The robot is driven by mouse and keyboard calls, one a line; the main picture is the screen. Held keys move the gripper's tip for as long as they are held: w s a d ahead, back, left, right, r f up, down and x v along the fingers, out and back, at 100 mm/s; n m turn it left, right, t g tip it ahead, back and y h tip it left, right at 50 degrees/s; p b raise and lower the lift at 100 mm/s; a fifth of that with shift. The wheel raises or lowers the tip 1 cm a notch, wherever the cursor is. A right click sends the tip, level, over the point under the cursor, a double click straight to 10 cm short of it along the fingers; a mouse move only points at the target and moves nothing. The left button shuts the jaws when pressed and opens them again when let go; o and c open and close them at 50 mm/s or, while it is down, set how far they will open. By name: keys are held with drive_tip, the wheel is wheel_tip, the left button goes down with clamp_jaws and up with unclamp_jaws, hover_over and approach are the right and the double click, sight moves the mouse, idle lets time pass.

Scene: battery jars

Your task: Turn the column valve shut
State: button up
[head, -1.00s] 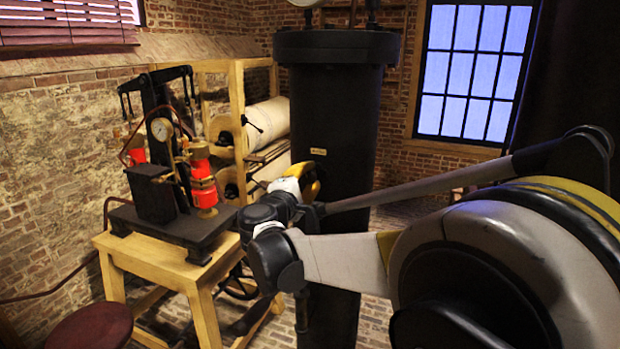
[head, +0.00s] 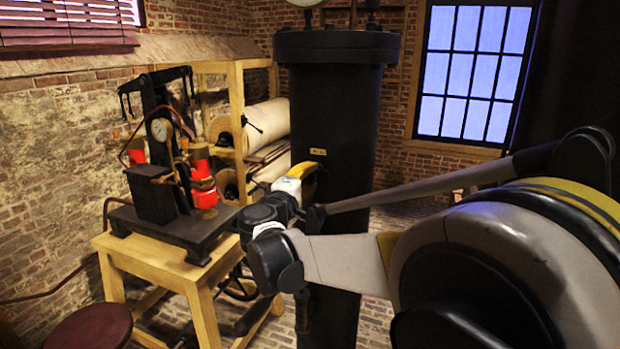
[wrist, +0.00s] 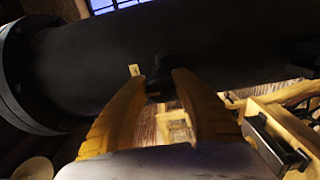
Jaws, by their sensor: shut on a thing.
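The black column (head: 335,130) stands upright in the middle of the head view, with a small brass plate on its side. In the wrist view the column (wrist: 220,40) lies across the top. A small dark valve handle (wrist: 160,80) stands out from it. My gripper (wrist: 163,90) has its two yellow fingers on either side of this handle and is shut on it. In the head view my gripper (head: 312,178) is against the left front of the column. My own wrist and gripper hide the valve there, and its turn angle cannot be read.
A wooden table (head: 160,262) at the left bears a black pump apparatus (head: 160,190) with a gauge and red cylinders. A dark red stool (head: 95,328) stands in front. A wooden rack (head: 237,110) with pale rolls stands behind, left of the column.

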drive_tip(key=o, duration=1.2)
drive_tip(key=v, duration=1.2)
